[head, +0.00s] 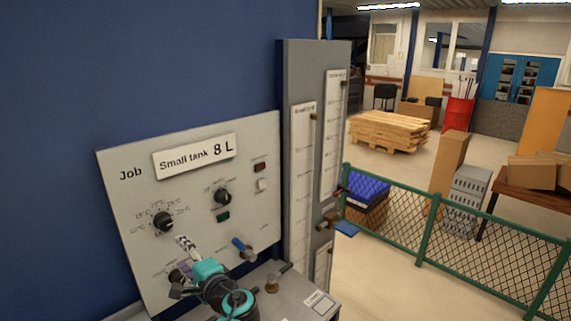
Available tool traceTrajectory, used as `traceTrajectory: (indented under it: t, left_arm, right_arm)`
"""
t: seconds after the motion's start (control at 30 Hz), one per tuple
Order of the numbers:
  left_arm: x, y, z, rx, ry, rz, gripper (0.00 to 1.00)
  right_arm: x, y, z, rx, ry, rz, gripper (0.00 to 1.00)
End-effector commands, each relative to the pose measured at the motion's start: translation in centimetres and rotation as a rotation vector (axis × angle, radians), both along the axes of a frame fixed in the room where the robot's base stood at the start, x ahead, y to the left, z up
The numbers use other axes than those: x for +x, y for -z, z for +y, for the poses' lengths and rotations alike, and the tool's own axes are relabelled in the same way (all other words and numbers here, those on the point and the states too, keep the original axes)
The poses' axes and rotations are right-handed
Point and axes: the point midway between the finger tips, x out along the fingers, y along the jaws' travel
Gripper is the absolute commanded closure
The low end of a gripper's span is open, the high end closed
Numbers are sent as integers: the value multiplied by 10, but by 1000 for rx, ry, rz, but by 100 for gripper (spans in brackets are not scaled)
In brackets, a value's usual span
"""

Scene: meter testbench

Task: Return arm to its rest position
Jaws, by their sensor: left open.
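My left gripper (181,270) is at the lower middle of the head view, in front of the lower left part of the grey control panel (130,215). Its teal and black wrist comes up from the bottom edge. The gripper is open, with a dark knob (177,275) showing close to its fingers. I cannot tell whether it touches the knob. Nothing is seen held. My right gripper is not in view.
A green fence (428,228) bounds the floor beyond.

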Motion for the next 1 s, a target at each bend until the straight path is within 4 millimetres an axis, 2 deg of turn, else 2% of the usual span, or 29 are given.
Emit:
traceTrajectory:
  t: [0.03, 0.13, 0.23, 0.4, 0.5, 0.6, 0.7, 0.83, 1.0]
  left_arm:
    - [-13, 20, 4, -75, -8, 3, 44]
    - [-43, 66, 5, -298, -26, 7, 44]
    - [-78, 115, -5, -551, -52, 4, 44]
    - [-134, 190, -44, -980, -109, -15, 44]
    - [-161, 222, -74, -1207, -143, -32, 44]
    - [-181, 242, -99, -1385, -173, -47, 44]
    - [-192, 252, -118, -1504, -192, -56, 44]
    - [-198, 256, -129, -1575, -204, -63, 44]
    - [-198, 255, -130, -1582, -206, -64, 44]
  right_arm:
    - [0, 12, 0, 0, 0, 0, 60]
    - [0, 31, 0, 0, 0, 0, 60]
    - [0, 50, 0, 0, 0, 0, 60]
    - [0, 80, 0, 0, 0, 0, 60]
    - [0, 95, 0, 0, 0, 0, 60]
    - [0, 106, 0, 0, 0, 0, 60]
    - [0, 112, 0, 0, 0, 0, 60]
    - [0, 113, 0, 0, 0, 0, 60]
    - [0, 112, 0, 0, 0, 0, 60]
